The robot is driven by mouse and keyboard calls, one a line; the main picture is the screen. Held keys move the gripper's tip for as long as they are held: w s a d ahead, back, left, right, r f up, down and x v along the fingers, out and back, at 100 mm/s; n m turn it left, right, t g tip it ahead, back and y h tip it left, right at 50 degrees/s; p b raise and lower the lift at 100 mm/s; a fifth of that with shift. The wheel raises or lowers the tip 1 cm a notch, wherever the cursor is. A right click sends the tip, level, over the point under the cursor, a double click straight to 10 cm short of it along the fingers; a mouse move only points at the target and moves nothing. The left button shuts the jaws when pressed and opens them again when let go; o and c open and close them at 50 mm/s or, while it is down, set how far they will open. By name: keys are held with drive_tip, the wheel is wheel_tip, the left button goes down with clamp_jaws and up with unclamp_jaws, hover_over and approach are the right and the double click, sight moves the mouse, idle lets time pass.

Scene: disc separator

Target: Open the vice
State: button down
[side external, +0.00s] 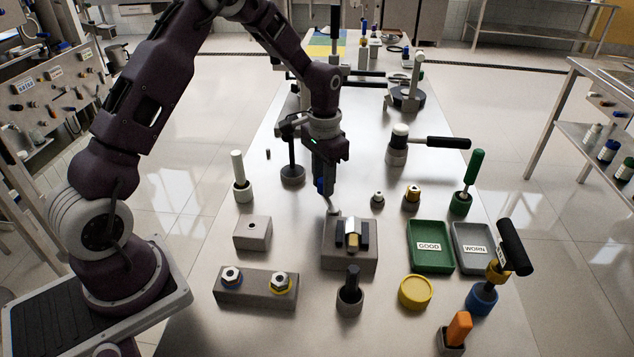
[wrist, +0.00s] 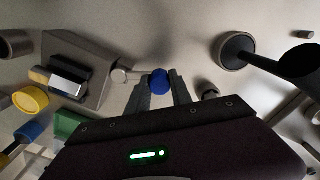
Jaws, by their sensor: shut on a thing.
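The vice (side external: 350,262) is a grey block on the bench, with two dark jaws and a silver and brass-coloured piece (side external: 352,236) between them. In the wrist view the vice (wrist: 92,48) is at the left. A pale round hub (wrist: 120,75) sits beside it, with a short bar leading toward a blue knob (wrist: 159,82). My gripper (side external: 322,188) points down just behind the vice. Its fingers are shut on the blue knob, which looks like the end of the vice handle. The fingers partly hide the knob in the side view.
A green GOOD tray (side external: 430,265) and a grey WORN tray (side external: 480,268) lie right of the vice. A small grey block (side external: 252,242) is at its left. A two-nut block (side external: 256,299) and a yellow round pot (side external: 415,293) are in front. Upright-handled tools stand around.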

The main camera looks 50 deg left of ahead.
drive_tip(key=w+m, duration=0.1)
drive_tip(key=w+d+m, duration=0.1)
drive_tip(key=m, duration=0.1)
drive_tip(key=shift+r+m, duration=0.1)
drive_tip(key=shift+m, duration=0.2)
drive_tip(key=shift+w+d+m, duration=0.4)
drive_tip(key=shift+d+m, duration=0.1)
drive_tip(key=shift+m, duration=0.6)
drive_tip(key=shift+w+d+m, duration=0.4)
drive_tip(key=shift+d+m, duration=0.05)
drive_tip(key=shift+m, duration=0.65)
drive_tip(key=c, duration=1.1)
unclamp_jaws()
drive_tip(key=shift+c, duration=0.2)
